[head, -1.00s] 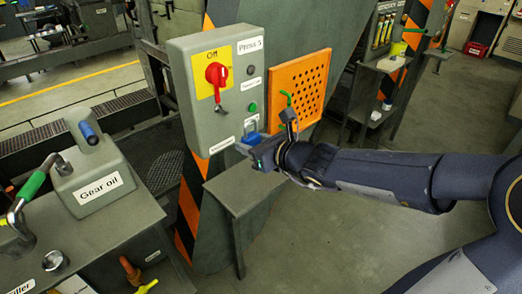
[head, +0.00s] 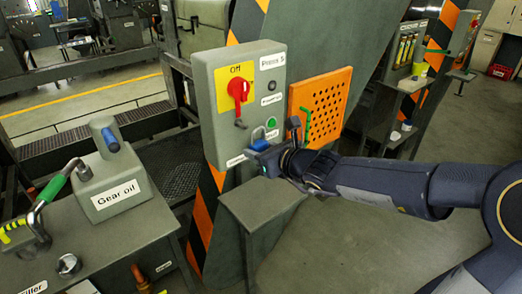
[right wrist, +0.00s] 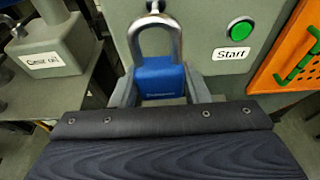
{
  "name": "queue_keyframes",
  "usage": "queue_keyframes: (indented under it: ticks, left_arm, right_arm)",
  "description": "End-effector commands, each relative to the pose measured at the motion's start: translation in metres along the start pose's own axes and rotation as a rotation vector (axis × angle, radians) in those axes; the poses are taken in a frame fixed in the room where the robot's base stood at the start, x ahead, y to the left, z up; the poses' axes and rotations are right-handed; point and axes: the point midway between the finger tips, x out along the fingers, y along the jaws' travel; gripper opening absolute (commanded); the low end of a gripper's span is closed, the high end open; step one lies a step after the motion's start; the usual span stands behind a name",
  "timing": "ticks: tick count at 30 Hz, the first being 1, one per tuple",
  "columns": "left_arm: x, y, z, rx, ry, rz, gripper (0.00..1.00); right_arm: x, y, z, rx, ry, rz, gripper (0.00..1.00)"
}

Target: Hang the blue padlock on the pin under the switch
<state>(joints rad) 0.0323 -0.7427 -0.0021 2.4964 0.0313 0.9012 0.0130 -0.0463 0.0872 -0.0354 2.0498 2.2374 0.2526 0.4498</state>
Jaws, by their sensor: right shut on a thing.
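The blue padlock (head: 260,145) is held in front of the lower part of the grey switch box (head: 208,110). In the right wrist view the padlock (right wrist: 160,80) is upright, with its silver shackle on top. My right gripper (head: 264,153) is shut on the padlock's body. The red switch (head: 238,90) sits on a yellow plate, up and left of the padlock. My left gripper is out of view.
The green start button (head: 271,123) is close beside the shackle. An orange perforated panel (head: 322,100) with a green handle is to the right. A grey stand (head: 258,203) is below my gripper. The gear oil can (head: 112,180) stands on the left bench.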

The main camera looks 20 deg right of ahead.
Motion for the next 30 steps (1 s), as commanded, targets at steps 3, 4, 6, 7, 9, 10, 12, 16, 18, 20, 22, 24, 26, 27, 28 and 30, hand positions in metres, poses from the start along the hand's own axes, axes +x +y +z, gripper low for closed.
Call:
queue_keyframes:
  ticks: [3,4,6,7,9,10,12,16,18,20,22,24,26,27,28,30]
  left_arm:
    - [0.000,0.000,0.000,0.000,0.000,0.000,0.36]
    - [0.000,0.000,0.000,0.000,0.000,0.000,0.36]
    - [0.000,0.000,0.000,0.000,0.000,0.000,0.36]
    - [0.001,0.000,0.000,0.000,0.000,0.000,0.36]
    - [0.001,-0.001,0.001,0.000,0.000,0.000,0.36]
    - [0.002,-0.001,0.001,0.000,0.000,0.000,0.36]
    - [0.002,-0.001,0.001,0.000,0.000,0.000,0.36]
    - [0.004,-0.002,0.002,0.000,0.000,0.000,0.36]
    - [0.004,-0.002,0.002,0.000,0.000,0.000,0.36]
    - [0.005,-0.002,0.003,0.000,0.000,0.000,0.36]
    - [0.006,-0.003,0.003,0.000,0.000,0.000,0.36]
    - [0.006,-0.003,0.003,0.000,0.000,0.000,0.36]
    - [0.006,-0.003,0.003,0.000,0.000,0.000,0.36]
    - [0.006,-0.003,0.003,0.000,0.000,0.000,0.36]
    - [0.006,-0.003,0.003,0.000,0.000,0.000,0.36]
    - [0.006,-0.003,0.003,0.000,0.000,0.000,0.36]
  right_arm:
    - [0.000,0.000,0.000,0.000,-0.001,0.000,0.21]
    - [0.000,0.000,0.000,0.000,-0.001,0.000,0.21]
    - [0.000,0.000,0.000,0.000,-0.001,0.000,0.21]
    - [0.001,0.000,0.000,0.000,-0.001,0.000,0.21]
    - [0.002,0.000,0.000,-0.001,-0.001,0.000,0.21]
    - [0.003,0.000,0.000,-0.001,-0.001,0.000,0.21]
    - [0.004,0.000,0.001,-0.001,0.000,0.000,0.21]
    - [0.007,0.000,0.002,-0.001,-0.001,0.000,0.21]
    - [0.009,0.000,0.003,-0.001,-0.002,0.000,0.21]
    - [0.010,0.000,0.003,0.000,-0.002,0.000,0.21]
    - [0.012,0.000,0.003,0.000,-0.002,0.000,0.21]
    - [0.013,0.000,0.004,0.000,-0.001,0.000,0.21]
    - [0.014,0.000,0.004,0.000,-0.001,0.000,0.21]
    - [0.014,0.000,0.004,0.000,-0.001,0.000,0.21]
    - [0.014,0.000,0.004,0.000,-0.001,0.000,0.21]
    - [0.014,0.000,0.004,0.000,-0.001,0.000,0.21]
